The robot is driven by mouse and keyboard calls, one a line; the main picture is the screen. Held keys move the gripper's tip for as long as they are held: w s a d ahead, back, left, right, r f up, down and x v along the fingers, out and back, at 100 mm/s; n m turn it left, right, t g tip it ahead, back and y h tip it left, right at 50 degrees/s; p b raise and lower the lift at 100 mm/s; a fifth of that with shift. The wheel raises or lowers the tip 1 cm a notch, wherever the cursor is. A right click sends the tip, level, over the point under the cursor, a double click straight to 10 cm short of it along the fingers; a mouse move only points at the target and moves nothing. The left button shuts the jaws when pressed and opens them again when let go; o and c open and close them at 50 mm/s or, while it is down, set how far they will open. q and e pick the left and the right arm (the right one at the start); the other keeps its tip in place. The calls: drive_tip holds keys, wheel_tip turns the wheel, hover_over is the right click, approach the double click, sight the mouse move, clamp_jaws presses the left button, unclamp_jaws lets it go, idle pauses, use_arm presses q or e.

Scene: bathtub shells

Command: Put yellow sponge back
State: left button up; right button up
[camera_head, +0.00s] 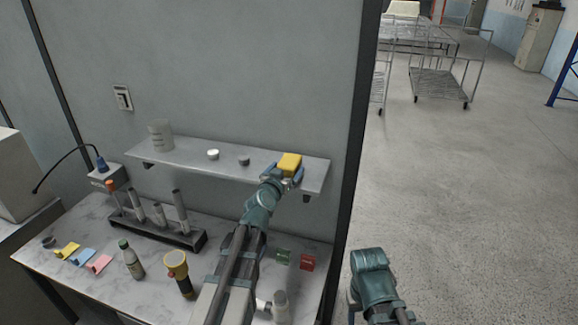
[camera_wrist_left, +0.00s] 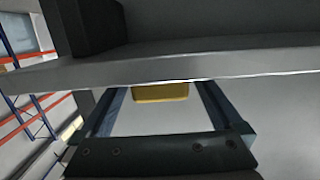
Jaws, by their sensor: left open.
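The yellow sponge (camera_head: 290,162) sits at the right part of the wall shelf (camera_head: 190,158) in the head view. My left gripper (camera_head: 284,176) is at the shelf's front edge, with its open fingers around or just in front of the sponge. In the left wrist view the sponge (camera_wrist_left: 160,92) shows between the two spread fingers (camera_wrist_left: 160,100), partly cut off by the shelf edge. I cannot tell whether the fingers touch it.
A grey cup (camera_head: 160,135), a white cap (camera_head: 213,154) and a dark cap (camera_head: 244,161) stand on the shelf. Below, the counter holds a tube rack (camera_head: 155,230), a bottle (camera_head: 131,260), a yellow-topped flashlight (camera_head: 178,272) and small coloured pieces. Open floor lies right.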

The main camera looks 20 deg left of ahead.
use_arm(q)
drive_tip(key=s+r+p, duration=0.1)
drive_tip(key=s, duration=0.8)
drive_tip(key=shift+a+r, duration=0.15)
drive_tip(key=shift+r, duration=0.05)
